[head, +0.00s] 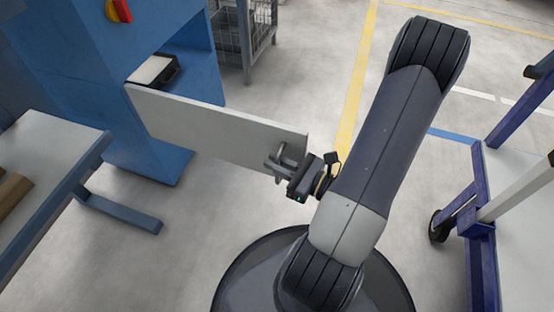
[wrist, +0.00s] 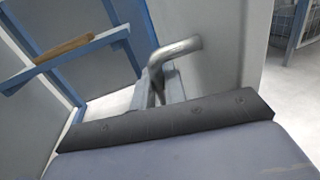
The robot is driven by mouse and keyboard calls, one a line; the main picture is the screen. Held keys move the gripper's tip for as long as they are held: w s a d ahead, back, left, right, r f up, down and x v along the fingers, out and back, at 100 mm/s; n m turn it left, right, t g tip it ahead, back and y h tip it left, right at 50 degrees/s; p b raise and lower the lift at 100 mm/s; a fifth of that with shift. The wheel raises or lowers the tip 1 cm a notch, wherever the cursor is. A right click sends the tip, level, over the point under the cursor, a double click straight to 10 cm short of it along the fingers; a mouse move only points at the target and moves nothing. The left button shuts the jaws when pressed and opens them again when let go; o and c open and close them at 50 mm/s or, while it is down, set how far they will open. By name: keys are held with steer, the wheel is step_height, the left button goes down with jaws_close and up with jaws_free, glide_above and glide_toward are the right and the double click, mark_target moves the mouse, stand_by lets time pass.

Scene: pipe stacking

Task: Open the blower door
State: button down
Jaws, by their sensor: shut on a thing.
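The blower door (head: 215,126) is a long pale grey panel. It stands swung out from the blue blower cabinet (head: 105,75), with its far end at the cabinet and its near end by my gripper. In the wrist view the door (wrist: 210,50) fills the middle and right. A bent metal handle (wrist: 178,50) sticks out from its face. My gripper (head: 280,163) is shut on the handle near the door's free end; its fingers also show in the wrist view (wrist: 163,88). The cabinet's opening shows behind the door, with a black and white item (head: 153,70) in it.
A workbench (head: 50,150) with a wooden piece stands at the left. A wire cage (head: 245,35) stands behind the cabinet. A blue-framed cart (head: 480,200) with wheels is at the right. The floor beyond the door is clear.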

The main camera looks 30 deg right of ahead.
steer(key=shift+s+a, duration=0.15)
steer(key=shift+a, duration=0.1)
steer(key=c, duration=1.5)
jaws_free()
steer(key=shift+c, duration=0.2)
steer(key=shift+s+d, duration=0.1)
steer(key=p+v, duration=0.2)
steer(key=v, duration=0.8)
steer(key=shift+s+p, duration=0.3)
steer(key=shift+p, duration=0.1)
